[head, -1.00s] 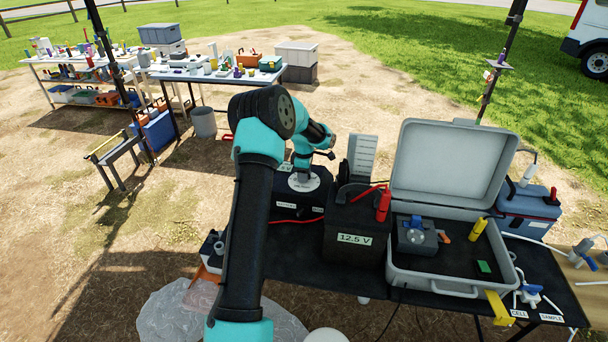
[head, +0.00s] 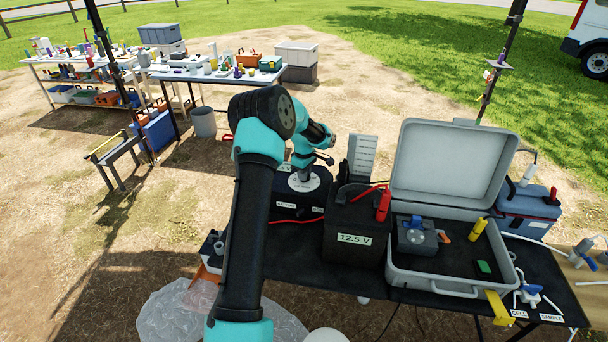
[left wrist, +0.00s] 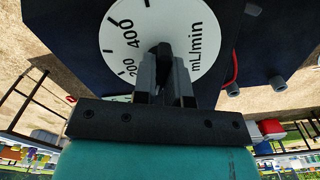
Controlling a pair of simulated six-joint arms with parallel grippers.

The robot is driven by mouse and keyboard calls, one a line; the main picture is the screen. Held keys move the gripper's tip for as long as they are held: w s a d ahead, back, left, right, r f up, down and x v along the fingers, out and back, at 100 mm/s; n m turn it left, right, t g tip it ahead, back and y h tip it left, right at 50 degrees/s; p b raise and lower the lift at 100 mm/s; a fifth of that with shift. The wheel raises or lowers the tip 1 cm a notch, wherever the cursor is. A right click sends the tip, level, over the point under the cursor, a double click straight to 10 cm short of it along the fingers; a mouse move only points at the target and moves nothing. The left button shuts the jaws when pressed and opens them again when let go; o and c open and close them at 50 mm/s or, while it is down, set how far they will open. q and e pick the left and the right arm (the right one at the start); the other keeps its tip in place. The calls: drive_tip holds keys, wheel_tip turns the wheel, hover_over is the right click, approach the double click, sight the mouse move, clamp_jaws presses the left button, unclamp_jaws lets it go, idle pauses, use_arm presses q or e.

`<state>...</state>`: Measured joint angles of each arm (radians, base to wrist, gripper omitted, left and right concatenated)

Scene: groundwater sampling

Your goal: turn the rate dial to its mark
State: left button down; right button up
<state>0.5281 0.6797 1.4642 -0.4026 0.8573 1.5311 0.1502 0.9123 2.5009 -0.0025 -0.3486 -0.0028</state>
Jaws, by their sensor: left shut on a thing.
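The rate dial (head: 304,182) has a white round face on top of a dark pump box (head: 286,205). In the left wrist view the dial face (left wrist: 120,60) shows the numbers 200 and 400, the letters mL/min and black ticks. My left gripper (head: 303,172) comes down onto the dial from above. In the left wrist view its fingers (left wrist: 165,70) are shut on the dark knob (left wrist: 163,49) at the middle of the face. The fingers hide most of the knob and part of the face, so I cannot tell its pointer or the mark. My right gripper is not in view.
A battery box (head: 357,225) labelled 12.5 V stands right of the pump, with a red clamp (head: 383,205). An open grey case (head: 450,165) lies further right. A red cable (head: 296,221) runs along the pump's front. A white card (head: 361,157) stands behind the battery.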

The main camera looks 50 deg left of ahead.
use_arm(q)
drive_tip(key=m, duration=0.5)
drive_tip(key=shift+m, duration=0.3)
drive_tip(key=m, duration=0.4)
drive_tip(key=shift+m, duration=0.3)
drive_tip(key=c, duration=1.1)
unclamp_jaws()
drive_tip(key=shift+r, duration=0.15)
wheel_tip(320, 180, up, 17)
drive_tip(key=shift+r, duration=0.1)
